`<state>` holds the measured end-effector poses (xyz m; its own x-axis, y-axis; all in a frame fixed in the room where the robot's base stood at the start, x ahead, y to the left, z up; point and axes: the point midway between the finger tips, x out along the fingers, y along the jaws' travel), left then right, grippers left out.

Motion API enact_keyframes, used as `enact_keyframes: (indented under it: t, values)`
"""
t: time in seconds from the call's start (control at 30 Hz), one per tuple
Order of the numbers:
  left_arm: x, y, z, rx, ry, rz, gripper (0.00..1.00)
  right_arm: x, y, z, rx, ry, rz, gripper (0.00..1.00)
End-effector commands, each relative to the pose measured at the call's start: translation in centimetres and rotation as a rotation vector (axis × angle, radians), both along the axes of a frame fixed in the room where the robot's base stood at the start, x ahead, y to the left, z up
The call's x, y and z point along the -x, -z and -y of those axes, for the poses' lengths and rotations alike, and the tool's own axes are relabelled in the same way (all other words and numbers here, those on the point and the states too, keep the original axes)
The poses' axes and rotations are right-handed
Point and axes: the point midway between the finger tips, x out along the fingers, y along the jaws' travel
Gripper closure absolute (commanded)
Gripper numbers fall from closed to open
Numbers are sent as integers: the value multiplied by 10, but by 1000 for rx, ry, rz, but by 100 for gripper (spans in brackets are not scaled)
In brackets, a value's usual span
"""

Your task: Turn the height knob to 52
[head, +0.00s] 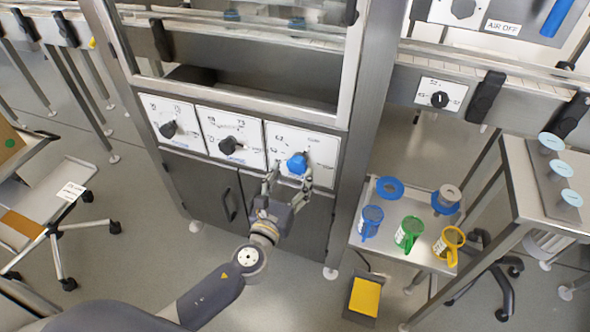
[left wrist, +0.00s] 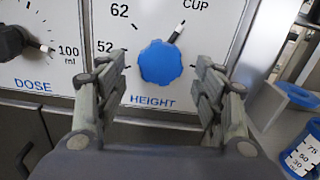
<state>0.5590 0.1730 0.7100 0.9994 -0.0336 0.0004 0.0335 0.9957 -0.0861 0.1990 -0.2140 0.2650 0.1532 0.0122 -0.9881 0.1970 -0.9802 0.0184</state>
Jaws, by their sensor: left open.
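The blue height knob (head: 297,163) sits on the right one of three white dial panels on the machine front. In the left wrist view the height knob (left wrist: 160,63) is large, with "HEIGHT" printed below it. Its pointer (left wrist: 179,31) is turned up and to the right, toward the "CUP" mark. The 52 mark (left wrist: 105,47) is at the knob's left and 62 is at its upper left. My left gripper (head: 289,182) is open just in front of the knob, one finger on each side, with visible gaps. My right gripper is not in view.
A black dose knob (head: 230,145) and another black knob (head: 168,129) are to the left. A small shelf (head: 405,251) at right holds blue, green and yellow cups. A yellow pedal (head: 365,296) lies on the floor. A steel post stands right of the height panel.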

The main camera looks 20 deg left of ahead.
Motion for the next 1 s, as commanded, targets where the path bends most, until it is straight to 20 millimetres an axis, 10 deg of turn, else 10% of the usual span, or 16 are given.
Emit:
enact_keyframes:
  t: [0.53, 0.77, 1.0]
  values:
    - [-27, 1, 1, 1, 1, -1, 38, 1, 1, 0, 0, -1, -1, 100]
    - [-27, 1, 1, 1, 1, -1, 82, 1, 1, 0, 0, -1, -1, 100]
    - [-27, 1, 1, 8, 1, -1, 82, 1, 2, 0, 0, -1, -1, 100]
